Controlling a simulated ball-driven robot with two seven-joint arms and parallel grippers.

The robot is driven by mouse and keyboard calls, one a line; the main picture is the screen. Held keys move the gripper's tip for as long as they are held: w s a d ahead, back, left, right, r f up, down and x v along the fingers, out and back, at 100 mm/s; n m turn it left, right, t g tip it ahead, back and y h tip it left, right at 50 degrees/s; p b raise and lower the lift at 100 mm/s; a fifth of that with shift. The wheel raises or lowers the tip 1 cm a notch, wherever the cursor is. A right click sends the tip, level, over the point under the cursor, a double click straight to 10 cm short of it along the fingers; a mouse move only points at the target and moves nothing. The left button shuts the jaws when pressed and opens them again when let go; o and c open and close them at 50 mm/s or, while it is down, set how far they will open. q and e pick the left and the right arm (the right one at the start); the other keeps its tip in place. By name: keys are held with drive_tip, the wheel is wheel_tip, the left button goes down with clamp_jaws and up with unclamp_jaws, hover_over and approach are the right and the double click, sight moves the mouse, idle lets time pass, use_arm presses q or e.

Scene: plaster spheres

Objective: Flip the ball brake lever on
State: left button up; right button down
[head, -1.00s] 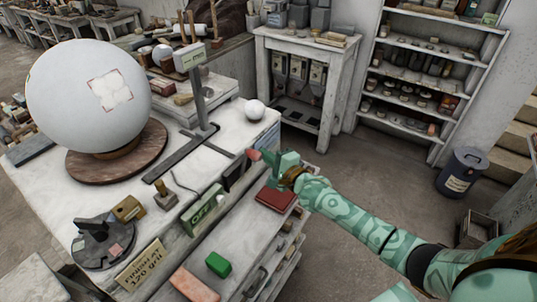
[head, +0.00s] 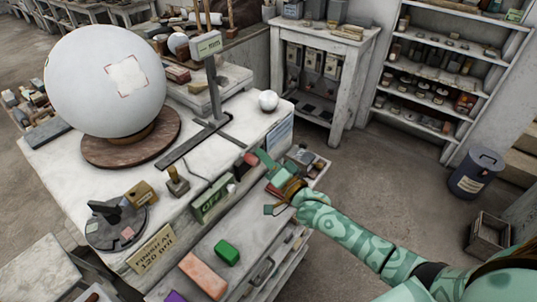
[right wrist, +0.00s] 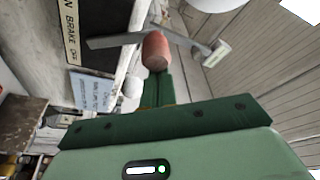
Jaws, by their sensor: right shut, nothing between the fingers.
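The brake lever ends in a dull red knob (head: 250,159) at the front edge of the white bench. In the right wrist view the knob (right wrist: 155,51) sits on a grey arm beside a black plate (right wrist: 71,35) lettered "BRAKE OFF", partly cut off. A green box (head: 212,203) next to it reads "OFF". My right gripper (head: 265,160) is shut and empty, its fingertips close beside the knob. In the right wrist view its fingers (right wrist: 155,88) reach up to the knob; I cannot tell whether they touch. My left gripper is out of view.
A large white plaster sphere (head: 106,80) rests on a round wooden turntable (head: 99,154). A post with a small sign (head: 207,44) and a small white ball (head: 268,100) stand on the bench. A lower shelf holds a green block (head: 227,251) and other items.

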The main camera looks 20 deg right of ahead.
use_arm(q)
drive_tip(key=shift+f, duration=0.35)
use_arm(e)
drive_tip(key=shift+s+a+f+n, duration=0.25)
drive_tip(key=shift+a+n, duration=0.25)
drive_tip(key=shift+n, duration=0.5)
drive_tip(key=shift+s+y, duration=0.1)
drive_tip(key=shift+y, duration=0.2)
